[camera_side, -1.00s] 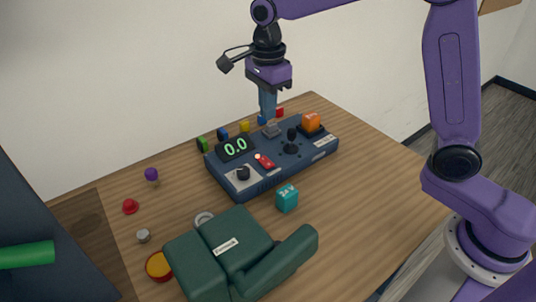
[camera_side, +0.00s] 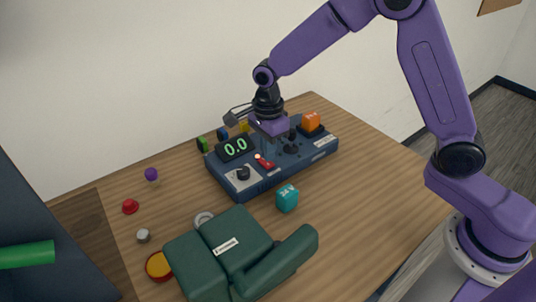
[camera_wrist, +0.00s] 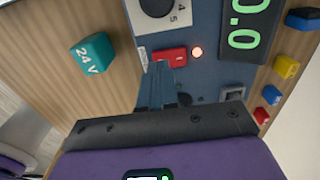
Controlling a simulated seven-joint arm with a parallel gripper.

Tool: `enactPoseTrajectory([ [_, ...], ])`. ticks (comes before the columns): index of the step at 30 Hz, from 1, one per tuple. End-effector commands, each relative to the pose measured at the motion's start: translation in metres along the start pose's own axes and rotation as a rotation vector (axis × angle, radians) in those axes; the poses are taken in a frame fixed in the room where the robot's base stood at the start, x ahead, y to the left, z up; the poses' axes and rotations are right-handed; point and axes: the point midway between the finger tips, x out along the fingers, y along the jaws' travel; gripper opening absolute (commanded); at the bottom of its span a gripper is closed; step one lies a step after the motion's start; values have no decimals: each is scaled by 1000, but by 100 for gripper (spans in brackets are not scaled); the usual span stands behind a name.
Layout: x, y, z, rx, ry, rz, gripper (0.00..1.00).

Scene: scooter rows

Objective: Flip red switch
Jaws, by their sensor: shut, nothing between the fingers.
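The red switch (camera_side: 265,162) sits on the blue control panel (camera_side: 262,187), between the display and the dial. It also shows in the wrist view (camera_wrist: 172,55), beside a small glowing lamp (camera_wrist: 197,52). My gripper (camera_side: 269,155) is shut and empty, low over the panel. In the wrist view its fingertips (camera_wrist: 159,66) overlap the near edge of the red switch. I cannot tell whether they touch it.
A display (camera_side: 235,147) reads 0.0. Coloured blocks lie behind.

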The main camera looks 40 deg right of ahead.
Motion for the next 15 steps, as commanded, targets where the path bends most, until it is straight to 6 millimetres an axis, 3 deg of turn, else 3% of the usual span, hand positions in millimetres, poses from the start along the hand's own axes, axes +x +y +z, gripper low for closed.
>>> enactPoseTrajectory([
  [6, 17, 0, 0, 1, 0, 0, 0],
  [15, 20, 0, 0, 0, -1, -1, 0],
])
